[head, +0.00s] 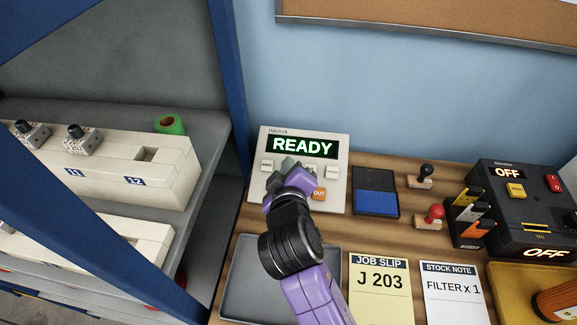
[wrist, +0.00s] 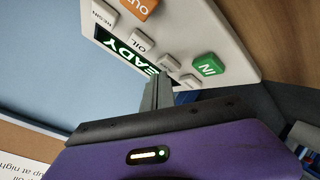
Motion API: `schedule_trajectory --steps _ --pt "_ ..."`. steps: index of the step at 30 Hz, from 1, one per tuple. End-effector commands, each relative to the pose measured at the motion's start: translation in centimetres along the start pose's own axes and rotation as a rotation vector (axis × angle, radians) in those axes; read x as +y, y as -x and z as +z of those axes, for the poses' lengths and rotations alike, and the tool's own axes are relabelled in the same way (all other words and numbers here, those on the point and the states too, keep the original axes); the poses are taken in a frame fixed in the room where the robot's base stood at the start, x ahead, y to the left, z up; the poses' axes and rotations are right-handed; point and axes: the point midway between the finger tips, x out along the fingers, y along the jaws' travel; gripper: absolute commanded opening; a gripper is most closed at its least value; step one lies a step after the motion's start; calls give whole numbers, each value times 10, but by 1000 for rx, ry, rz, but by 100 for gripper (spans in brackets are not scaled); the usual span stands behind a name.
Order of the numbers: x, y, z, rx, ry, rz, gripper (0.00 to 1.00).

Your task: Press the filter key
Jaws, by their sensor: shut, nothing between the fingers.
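A pale console (head: 339,148) stands on the bench with a lit display (head: 302,147) reading READY. White keys sit below the display, one at its left (head: 267,165) and one at its right (head: 332,172); their labels are too small to read in the head view. In the wrist view I read an OIL key (wrist: 140,42) and a green IN key (wrist: 208,65). Two white keys near the fingers have no readable label, so I cannot tell which is the filter key. My gripper (head: 287,165) is shut and empty over the console, covering some keys; its fingers also show in the wrist view (wrist: 158,90).
An orange OUT key (head: 319,194) is right of my gripper. A blue ink pad (head: 376,205), two stamps and a dark device (head: 525,205) showing OFF stand to the right. A stock note (head: 453,292) reads FILTER x 1. A blue shelf post (head: 229,80) is at left.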

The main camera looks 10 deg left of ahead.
Motion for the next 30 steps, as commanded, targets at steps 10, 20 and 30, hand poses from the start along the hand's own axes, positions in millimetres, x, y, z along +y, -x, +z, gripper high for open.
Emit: schedule_trajectory --steps 10,20,30 --pt "-1 -1 1 0 0 0 0" --pt "-3 -4 3 0 0 0 0" --pt "-5 -6 5 -1 0 0 0"
